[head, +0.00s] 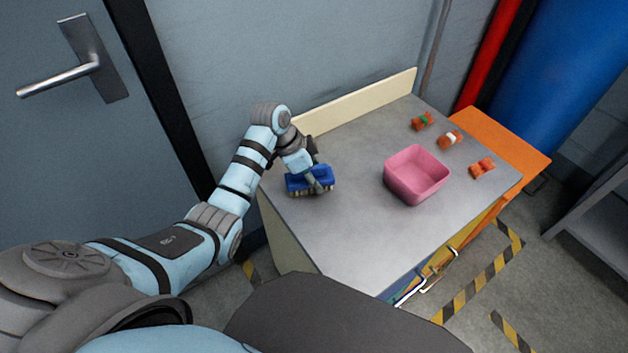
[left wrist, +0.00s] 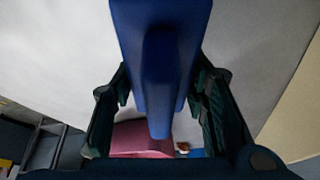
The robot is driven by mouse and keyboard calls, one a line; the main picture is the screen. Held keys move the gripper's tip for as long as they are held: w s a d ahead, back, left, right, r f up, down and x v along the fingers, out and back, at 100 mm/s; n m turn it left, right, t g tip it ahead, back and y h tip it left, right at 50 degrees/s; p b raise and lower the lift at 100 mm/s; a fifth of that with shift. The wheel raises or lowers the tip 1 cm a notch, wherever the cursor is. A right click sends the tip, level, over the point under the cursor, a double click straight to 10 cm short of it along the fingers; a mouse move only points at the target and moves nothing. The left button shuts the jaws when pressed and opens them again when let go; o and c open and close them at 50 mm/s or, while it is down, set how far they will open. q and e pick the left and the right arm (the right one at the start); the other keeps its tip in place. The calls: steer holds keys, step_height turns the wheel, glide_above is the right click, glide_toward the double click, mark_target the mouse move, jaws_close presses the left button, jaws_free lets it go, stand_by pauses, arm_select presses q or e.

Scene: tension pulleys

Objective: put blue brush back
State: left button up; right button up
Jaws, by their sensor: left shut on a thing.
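The blue brush (head: 309,180) is at the left end of the grey tabletop in the head view. My left gripper (head: 318,178) is shut on it from above. In the left wrist view the blue brush (left wrist: 160,70) stands large between the two fingers of my left gripper (left wrist: 160,100). The brush is on or just above the tabletop; I cannot tell which. My right gripper is not in view.
A pink square bin (head: 416,174) stands mid-table, right of the brush. Several small orange-brown pieces (head: 450,139) lie along the far right side. A cream board (head: 360,100) edges the back. The table's front middle (head: 350,240) is clear.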

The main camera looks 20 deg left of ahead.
arm_select(q)
steer(key=shift+w+f, duration=0.1)
steer(key=shift+f, duration=0.2)
steer(key=shift+w, duration=0.1)
steer(key=o, duration=1.3)
steer(key=shift+f, duration=0.1)
steer(key=p+v, duration=0.4)
steer(key=v, duration=0.8)
steer(key=shift+r, duration=0.2)
steer(key=shift+f, duration=0.1)
